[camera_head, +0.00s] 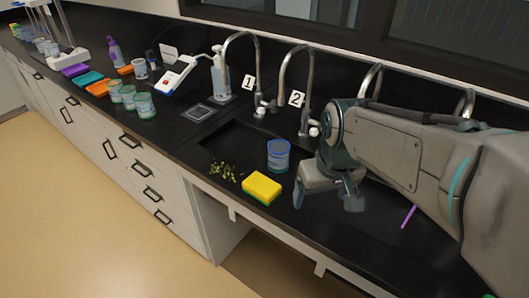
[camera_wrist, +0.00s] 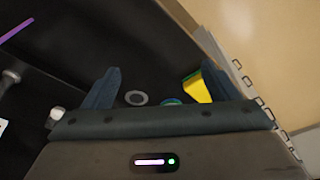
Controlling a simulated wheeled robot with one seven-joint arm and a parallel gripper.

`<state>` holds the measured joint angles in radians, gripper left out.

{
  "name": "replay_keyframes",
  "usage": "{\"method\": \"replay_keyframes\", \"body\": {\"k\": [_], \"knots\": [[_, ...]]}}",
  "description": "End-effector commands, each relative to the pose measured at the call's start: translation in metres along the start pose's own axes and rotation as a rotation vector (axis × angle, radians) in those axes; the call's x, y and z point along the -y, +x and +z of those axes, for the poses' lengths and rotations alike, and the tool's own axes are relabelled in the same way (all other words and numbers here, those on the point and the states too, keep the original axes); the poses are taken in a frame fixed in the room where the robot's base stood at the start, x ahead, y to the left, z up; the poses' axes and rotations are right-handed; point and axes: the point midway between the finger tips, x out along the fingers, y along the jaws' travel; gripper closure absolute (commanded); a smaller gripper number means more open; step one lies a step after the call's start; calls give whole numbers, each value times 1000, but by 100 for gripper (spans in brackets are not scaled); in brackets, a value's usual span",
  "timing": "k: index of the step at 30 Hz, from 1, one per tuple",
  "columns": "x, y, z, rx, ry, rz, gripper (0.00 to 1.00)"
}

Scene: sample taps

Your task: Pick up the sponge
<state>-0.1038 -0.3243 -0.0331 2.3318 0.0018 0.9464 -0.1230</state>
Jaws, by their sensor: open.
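A yellow sponge with a green underside (camera_head: 262,188) lies on the black counter near its front edge, in front of the sink. In the wrist view the sponge (camera_wrist: 195,88) shows partly, beside and behind one finger. My gripper (camera_head: 325,198) is open and empty to the right of the sponge in the head view, apart from it. Its two fingers (camera_wrist: 158,90) stand wide apart in the wrist view.
Green bits (camera_head: 224,171) lie left of the sponge. Taps with labels 1 (camera_head: 249,83) and 2 (camera_head: 296,98) rise behind. A purple stick (camera_head: 408,216) lies to the right.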

Motion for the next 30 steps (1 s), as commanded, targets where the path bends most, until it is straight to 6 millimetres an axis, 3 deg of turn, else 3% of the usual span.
{"method": "replay_keyframes", "body": {"k": [1, 6, 13, 20, 30], "knots": [[7, -7, -22, 24, -72, -12, 18], [33, -10, -84, 88, -313, -42, 18], [65, -1, -141, 152, -557, -64, 18], [79, 10, -160, 178, -653, -72, 18], [81, 70, -149, 183, -658, -73, 18]]}}
